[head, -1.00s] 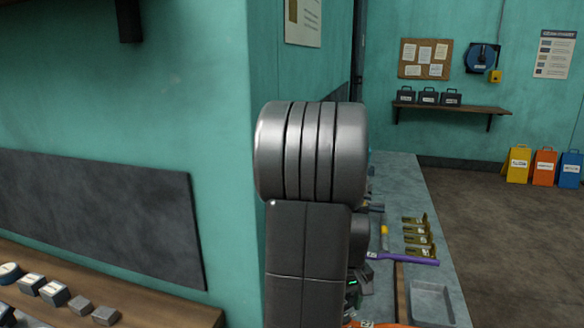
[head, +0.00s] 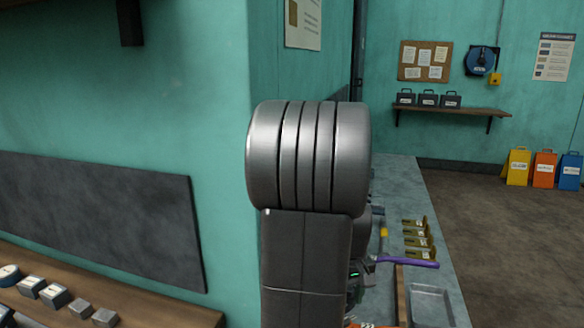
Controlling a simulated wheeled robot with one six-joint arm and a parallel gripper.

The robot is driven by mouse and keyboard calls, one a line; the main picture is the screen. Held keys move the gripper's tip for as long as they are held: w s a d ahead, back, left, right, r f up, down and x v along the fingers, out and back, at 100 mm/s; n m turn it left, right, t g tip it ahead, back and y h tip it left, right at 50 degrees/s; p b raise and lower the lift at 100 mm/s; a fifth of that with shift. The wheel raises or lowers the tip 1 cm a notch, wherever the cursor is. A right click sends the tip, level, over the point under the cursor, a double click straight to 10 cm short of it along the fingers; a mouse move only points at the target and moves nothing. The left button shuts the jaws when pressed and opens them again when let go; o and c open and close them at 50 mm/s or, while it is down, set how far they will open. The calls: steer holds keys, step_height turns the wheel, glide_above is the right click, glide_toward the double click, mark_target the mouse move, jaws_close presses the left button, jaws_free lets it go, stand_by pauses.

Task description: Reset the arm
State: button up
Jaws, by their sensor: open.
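My arm's grey rounded joint and dark link stand upright in the middle of the head view and cover much of the bench behind. My gripper (head: 363,270) shows only in part at the right edge of the link, as a dark piece by a small green light. It is open; its fingertips are mostly hidden. No held object shows. It is close to the left end of a purple-handled tool (head: 410,262) on the grey bench (head: 400,185); I cannot tell whether they touch.
Brass-coloured pieces (head: 417,240) and a grey tray (head: 432,305) are on the bench. A teal wall (head: 190,100) is close on the left, above a wooden shelf (head: 150,315) with small blocks. Open floor (head: 500,235) lies to the right.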

step_height(320, 180, down, 6)
steer(key=shift+r, duration=0.15)
steer(key=shift+r+m, duration=0.1)
steer(key=shift+m, duration=0.2)
steer(key=m, duration=0.8)
steer(key=shift+m+b, duration=0.3)
steer(key=shift+m, duration=0.1)
steer(key=m, duration=0.4)
steer(key=shift+m, duration=0.3)
steer(key=shift+m+b, duration=0.3)
steer(key=shift+m, duration=1.7)
steer(key=shift+a+r, duration=0.1)
steer(key=shift+r, duration=0.05)
